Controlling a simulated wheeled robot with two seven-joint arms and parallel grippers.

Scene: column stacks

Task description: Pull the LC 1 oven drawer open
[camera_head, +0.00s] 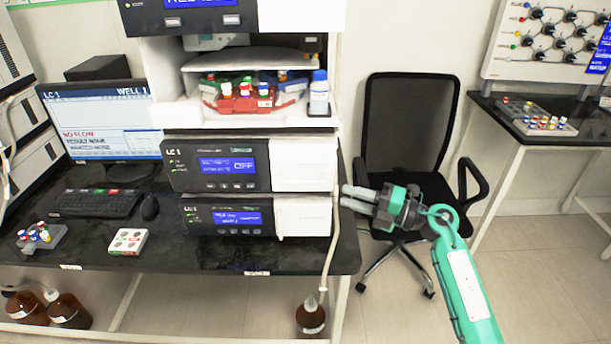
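The unit marked LC 1 (217,166), whose blue display seems to read OFF, sits in the stack on the dark bench. Its plain white front panel (304,178) is at the right and looks flush with the unit. I cannot tell whether this panel is the oven drawer. My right gripper (347,198) is just right of the stack, level with the gap between this unit and the one below. Its two grey fingers point left toward the stack, with a narrow gap and nothing visible between them. My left gripper is not in view.
A lower unit (226,218) stands under it. Above is an open bay with a red vial tray (243,101) and a bottle (319,93). A black chair (408,130) stands behind my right gripper. A tube runs down the stack's right edge. Brown bottles (310,318) stand below.

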